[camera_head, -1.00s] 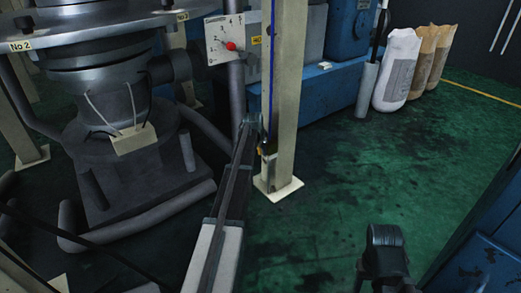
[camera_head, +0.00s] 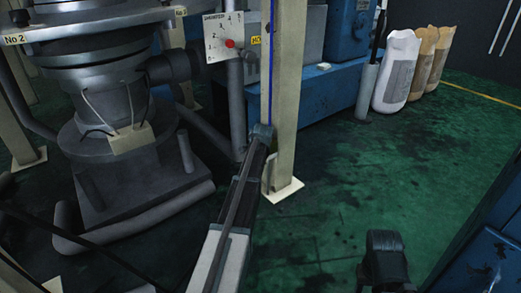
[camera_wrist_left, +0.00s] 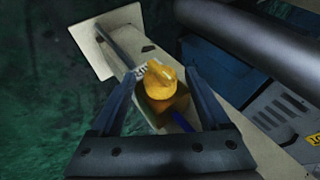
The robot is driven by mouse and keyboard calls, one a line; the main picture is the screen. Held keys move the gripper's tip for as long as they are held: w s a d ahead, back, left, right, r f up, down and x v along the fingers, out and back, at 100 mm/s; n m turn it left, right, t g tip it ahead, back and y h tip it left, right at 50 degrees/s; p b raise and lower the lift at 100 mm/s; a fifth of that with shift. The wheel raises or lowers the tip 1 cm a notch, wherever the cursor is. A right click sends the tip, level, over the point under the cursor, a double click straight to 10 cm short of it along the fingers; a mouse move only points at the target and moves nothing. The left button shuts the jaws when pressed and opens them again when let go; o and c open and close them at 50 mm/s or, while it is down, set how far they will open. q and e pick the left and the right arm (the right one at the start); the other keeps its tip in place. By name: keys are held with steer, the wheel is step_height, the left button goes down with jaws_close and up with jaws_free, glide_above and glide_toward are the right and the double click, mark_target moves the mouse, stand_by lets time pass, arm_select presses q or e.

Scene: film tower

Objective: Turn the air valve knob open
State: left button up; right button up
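The air valve knob (camera_wrist_left: 162,80) is yellow and sits on a yellow body on the cream post (camera_head: 287,90), with a blue line running from it. In the left wrist view it lies between the two fingers of my left gripper (camera_wrist_left: 160,76). The fingers are spread, with a gap visible at least on the right side of the knob; I cannot tell whether the left finger touches it. In the head view my left gripper (camera_head: 262,134) is at the post and hides the knob. A dark part of my right arm shows at lower right; its fingers are not visible.
A large grey machine (camera_head: 120,150) with pipes stands at left. A panel with a red knob (camera_head: 230,43) is behind the post. Blue machinery (camera_head: 335,92) and several sacks (camera_head: 398,70) stand at the back. The green floor (camera_head: 340,170) right of the post is clear.

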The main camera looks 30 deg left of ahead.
arm_select(q)
steer(key=shift+s+r, duration=0.1)
steer(key=shift+r, duration=0.05)
steer(key=p+v, duration=1)
steer(key=v, duration=0.3)
steer(key=shift+s+d+r, duration=0.15)
steer(key=shift+s+d, duration=0.05)
steer(key=shift+d, duration=0.1)
